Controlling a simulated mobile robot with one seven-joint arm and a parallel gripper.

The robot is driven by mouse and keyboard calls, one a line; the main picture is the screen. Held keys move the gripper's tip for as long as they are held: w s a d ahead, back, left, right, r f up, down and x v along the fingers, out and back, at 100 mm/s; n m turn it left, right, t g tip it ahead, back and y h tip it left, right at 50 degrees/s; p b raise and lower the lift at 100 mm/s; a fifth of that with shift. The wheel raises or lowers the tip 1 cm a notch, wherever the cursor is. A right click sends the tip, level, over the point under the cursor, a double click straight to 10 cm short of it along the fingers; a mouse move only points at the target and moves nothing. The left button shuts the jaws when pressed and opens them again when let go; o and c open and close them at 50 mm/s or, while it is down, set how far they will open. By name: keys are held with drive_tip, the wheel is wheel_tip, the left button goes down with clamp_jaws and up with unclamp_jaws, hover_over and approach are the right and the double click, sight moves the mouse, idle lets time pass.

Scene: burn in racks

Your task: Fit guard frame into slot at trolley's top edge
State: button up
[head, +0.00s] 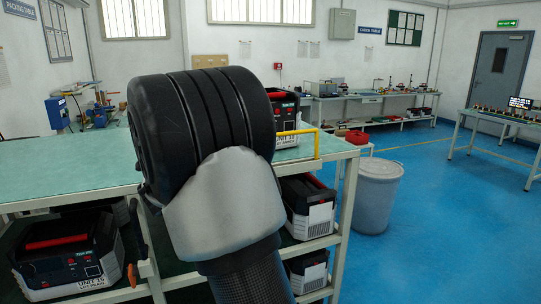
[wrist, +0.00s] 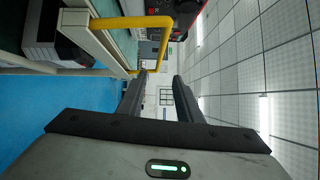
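The yellow guard frame (head: 317,145) stands upright at the right end of the trolley's green top (head: 95,170). In the wrist view the frame (wrist: 168,45) shows two legs and a crossbar, with the legs meeting the trolley's edge (wrist: 100,40). I cannot tell how deep the legs sit, and the slot is not visible. My gripper (wrist: 160,76) is open, with a clear gap between its dark fingers and nothing held. The frame lies beside and beyond the fingertips. In the head view my arm hides the gripper and part of the frame.
A black and red unit (head: 284,110) stands on the top behind the frame. More units (head: 308,207) sit on the shelves below. A grey bin (head: 377,195) stands right of the trolley. Blue floor (head: 440,220) is clear further right. Benches stand at the back and far right.

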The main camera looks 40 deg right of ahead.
drive_tip(key=p+x, duration=0.2)
drive_tip(key=x, duration=1.1)
drive_tip(key=shift+d, duration=0.35)
clamp_jaws()
drive_tip(key=shift+w, duration=0.1)
idle(0.7)
